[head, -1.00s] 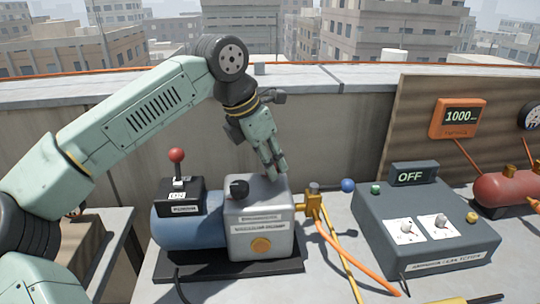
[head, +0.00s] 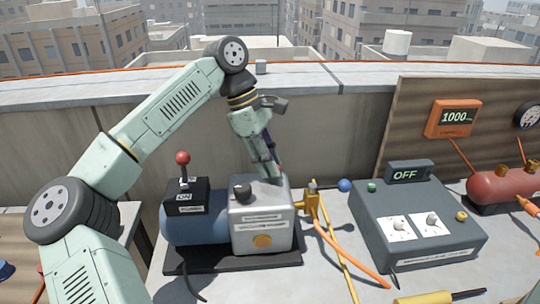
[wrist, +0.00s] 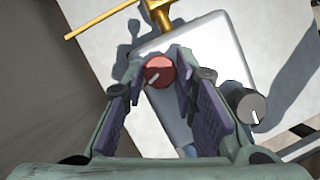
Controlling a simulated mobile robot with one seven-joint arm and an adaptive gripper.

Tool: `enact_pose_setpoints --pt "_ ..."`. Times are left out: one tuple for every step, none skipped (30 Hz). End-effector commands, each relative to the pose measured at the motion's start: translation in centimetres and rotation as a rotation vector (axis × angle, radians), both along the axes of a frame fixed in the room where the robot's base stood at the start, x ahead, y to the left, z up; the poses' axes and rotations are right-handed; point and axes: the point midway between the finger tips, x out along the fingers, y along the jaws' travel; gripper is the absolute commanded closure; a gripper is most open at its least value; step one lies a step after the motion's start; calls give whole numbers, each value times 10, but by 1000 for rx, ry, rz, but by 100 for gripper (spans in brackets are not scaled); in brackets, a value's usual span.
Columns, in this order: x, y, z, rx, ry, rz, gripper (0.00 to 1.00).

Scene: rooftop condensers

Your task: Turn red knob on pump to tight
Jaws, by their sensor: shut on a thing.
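The pump has a blue body (head: 205,230) and a light grey box (head: 280,215) on a dark base. In the wrist view, the red knob (wrist: 159,70) with a pale pointer mark sits on the top of the grey box. My gripper (wrist: 160,68) is shut on the red knob, one fingertip on each side. In the head view my gripper (head: 270,174) reaches down to the back of the box top, and the red knob is hidden there. The word tight cannot be read in either view.
A black knob (head: 242,192) stands on the box near my gripper. A red-balled lever (head: 182,159) marked ON is at the left. A brass fitting (head: 312,196) with hoses is at the right, beside a grey tester (head: 430,238) reading OFF. A wall stands behind.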

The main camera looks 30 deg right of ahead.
Motion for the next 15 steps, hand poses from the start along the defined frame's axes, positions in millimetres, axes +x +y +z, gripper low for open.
enact_pose_setpoints --pt "1 -1 2 -1 1 -38 100" --pt "1 -1 2 0 1 -62 100" --pt "0 -2 1 -1 0 -93 100" --pt "1 -2 1 -1 1 -115 100" --pt "1 -1 1 -1 1 -135 100" --pt "1 -2 1 -1 1 -162 100" --pt "1 -2 1 -1 1 -181 100" --pt "1 -2 0 0 0 -199 100" --pt "1 -2 0 0 0 -221 100" --pt "1 -2 0 0 0 -235 100" --pt "1 -2 0 -1 0 -250 100" --pt "1 -2 0 -1 0 -266 100" --pt "1 -2 0 -1 0 -278 100" --pt "1 -2 0 -1 0 -289 100" --pt "1 -2 0 0 -1 -301 100"
